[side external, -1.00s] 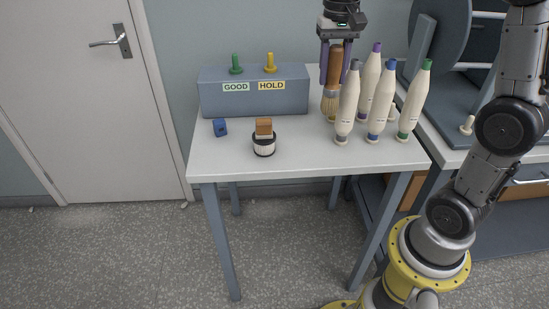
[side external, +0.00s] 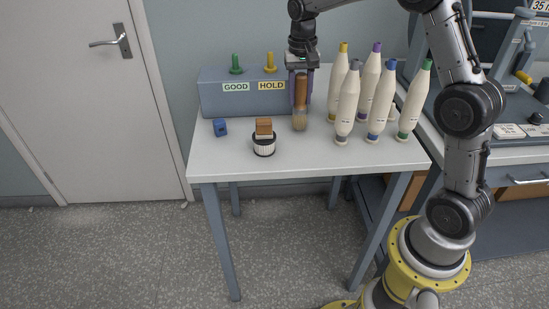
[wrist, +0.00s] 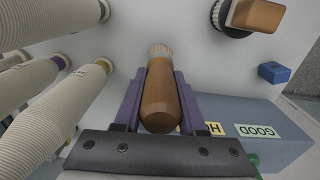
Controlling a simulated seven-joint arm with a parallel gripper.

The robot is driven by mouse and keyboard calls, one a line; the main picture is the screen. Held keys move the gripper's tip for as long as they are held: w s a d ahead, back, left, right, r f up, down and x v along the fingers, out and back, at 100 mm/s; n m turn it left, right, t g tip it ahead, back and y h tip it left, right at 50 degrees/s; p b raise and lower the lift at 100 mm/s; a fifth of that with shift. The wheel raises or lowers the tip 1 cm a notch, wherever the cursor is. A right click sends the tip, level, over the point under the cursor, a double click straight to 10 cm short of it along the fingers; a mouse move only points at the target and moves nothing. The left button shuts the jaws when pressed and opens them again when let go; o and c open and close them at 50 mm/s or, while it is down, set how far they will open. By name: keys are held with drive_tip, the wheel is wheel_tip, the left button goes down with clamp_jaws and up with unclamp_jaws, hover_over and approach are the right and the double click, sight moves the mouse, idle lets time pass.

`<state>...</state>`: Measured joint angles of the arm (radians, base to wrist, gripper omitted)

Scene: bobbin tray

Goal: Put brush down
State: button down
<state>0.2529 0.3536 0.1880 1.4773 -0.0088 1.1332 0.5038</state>
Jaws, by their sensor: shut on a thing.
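The brush has a brown wooden handle (side external: 301,92) and pale bristles (side external: 299,121) pointing down. My gripper (side external: 300,95) is shut on the handle and holds the brush upright over the table, in front of the right end of the grey-blue box. In the wrist view, the brush handle (wrist: 161,95) lies between my gripper's two purple fingers (wrist: 158,100), bristles pointing away. Whether the bristle tips touch the white table (side external: 235,164) cannot be told.
Several cream bobbins (side external: 346,104) stand right of the brush. A round brush with a wooden block (side external: 264,143) and a small blue block (side external: 220,127) are to the left. The grey-blue box (side external: 225,103) with GOOD and HOLD labels and pegs stands behind. The front table is clear.

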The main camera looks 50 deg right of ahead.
drive_tip(key=r, duration=1.2)
drive_tip(key=shift+w+r, duration=0.25)
drive_tip(key=shift+r, duration=0.15)
drive_tip(key=s+a+r+n+t, duration=0.2)
drive_tip(key=s+a+r, duration=0.5)
drive_tip(key=s+r, duration=0.25)
drive_tip(key=s+a+f+n+t, duration=0.1)
drive_tip(key=s, duration=0.4)
drive_tip(key=s+a+f+n+t, duration=0.1)
drive_tip(key=s+a+f, duration=0.1)
drive_tip(key=s, duration=0.4)
drive_tip(key=shift+s+f, duration=0.15)
drive_tip(key=shift+f, duration=0.1)
